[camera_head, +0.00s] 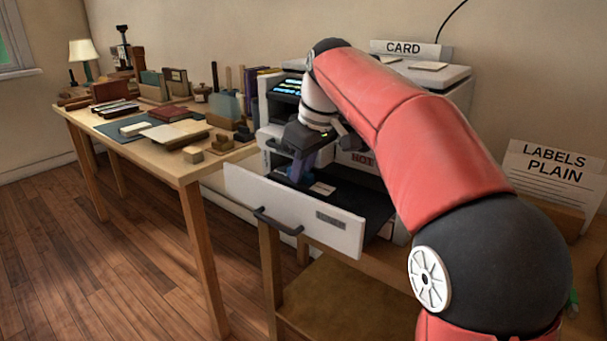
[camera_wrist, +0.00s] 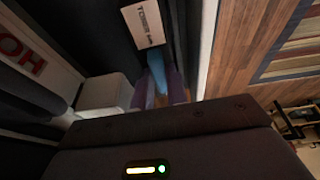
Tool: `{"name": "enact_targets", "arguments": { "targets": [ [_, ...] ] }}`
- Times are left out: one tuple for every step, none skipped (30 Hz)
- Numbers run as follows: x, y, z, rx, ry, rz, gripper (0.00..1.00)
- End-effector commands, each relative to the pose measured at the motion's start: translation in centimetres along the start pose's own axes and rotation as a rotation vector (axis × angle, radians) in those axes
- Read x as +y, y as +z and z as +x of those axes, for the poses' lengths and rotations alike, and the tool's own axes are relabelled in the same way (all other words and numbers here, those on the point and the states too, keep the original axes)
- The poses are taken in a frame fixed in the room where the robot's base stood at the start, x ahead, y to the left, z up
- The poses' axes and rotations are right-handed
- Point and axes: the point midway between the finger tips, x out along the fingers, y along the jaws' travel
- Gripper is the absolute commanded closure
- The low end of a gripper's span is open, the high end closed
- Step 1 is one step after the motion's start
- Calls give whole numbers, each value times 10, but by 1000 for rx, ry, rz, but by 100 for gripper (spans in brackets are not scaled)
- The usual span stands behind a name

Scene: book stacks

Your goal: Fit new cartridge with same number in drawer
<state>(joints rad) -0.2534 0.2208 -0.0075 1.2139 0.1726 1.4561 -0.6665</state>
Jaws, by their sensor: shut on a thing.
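The white-fronted drawer (camera_head: 290,212) of the printer is pulled open, with a dark interior. My gripper (camera_head: 301,168) points down into its left part and is shut on a narrow blue and purple thing (camera_head: 306,161), perhaps a cartridge. In the wrist view that blue thing (camera_wrist: 157,72) shows past the dark gripper body, with purple beside it. I cannot read a number on it or tell whether it touches the drawer floor. A white label (camera_head: 322,188) lies in the drawer; in the wrist view this label (camera_wrist: 143,25) seems to read TONER, its smaller print unclear.
The printer (camera_head: 460,82) carries a CARD sign (camera_head: 405,48). A LABELS PLAIN sign (camera_head: 551,165) stands at right. A wooden table (camera_head: 178,165) at left holds books, blocks and a lamp (camera_head: 84,55). The wooden floor at front left is clear.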

Motion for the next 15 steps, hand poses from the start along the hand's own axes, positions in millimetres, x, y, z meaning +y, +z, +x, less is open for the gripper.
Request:
{"name": "enact_targets", "arguments": {
  "targets": [
    [1,9,21,-44,-27,12,100],
    [1,9,21,-45,-27,12,100],
    [1,9,21,-46,-27,12,100],
    [1,9,21,-46,-27,13,100],
    [1,9,22,-47,-27,13,100],
    [1,10,22,-48,-27,14,80],
    [2,10,22,-48,-27,14,77],
    [2,10,22,-48,-26,14,77],
    [2,10,22,-47,-26,14,77],
    [1,10,22,-46,-25,13,77],
    [1,9,21,-45,-25,13,77],
    [1,9,21,-43,-24,12,77],
    [1,9,20,-42,-24,12,77],
    [1,8,20,-41,-23,12,77],
    [1,8,19,-40,-23,11,77]
  ]
}}
